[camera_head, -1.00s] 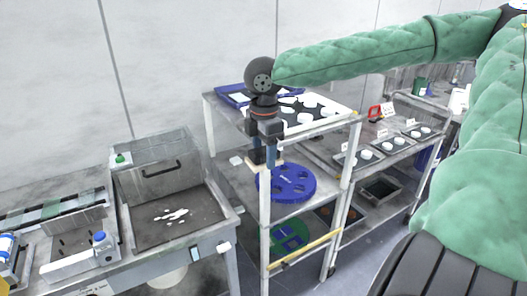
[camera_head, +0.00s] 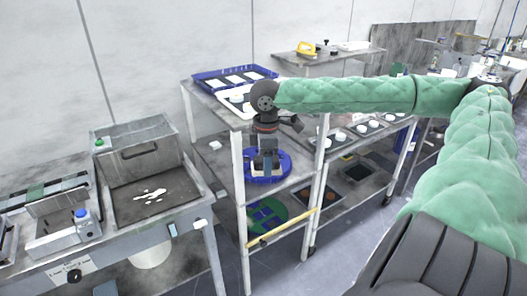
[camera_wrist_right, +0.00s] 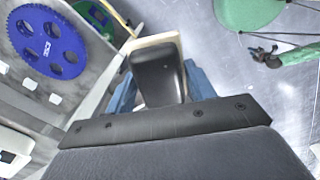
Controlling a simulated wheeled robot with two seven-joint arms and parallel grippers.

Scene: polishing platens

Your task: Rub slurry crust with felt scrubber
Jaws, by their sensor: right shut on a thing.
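The slurry crust is a white patch (camera_head: 151,195) on the dark floor of the open grey basin (camera_head: 180,205), left of centre in the head view. My right gripper (camera_head: 265,168) hangs to the right of the basin, over the shelf cart and in front of a blue disc. It is shut on the felt scrubber, which shows in the right wrist view as a dark block with a cream edge (camera_wrist_right: 155,42) between the blue fingers. The scrubber is apart from the crust. In the head view the scrubber is mostly hidden. My left gripper is not in view.
The blue disc (camera_head: 284,160) with holes lies on the cart's middle shelf. A blue tray (camera_head: 207,84) stands on the cart's top. A cart post (camera_head: 240,200) rises beside the basin's right side.

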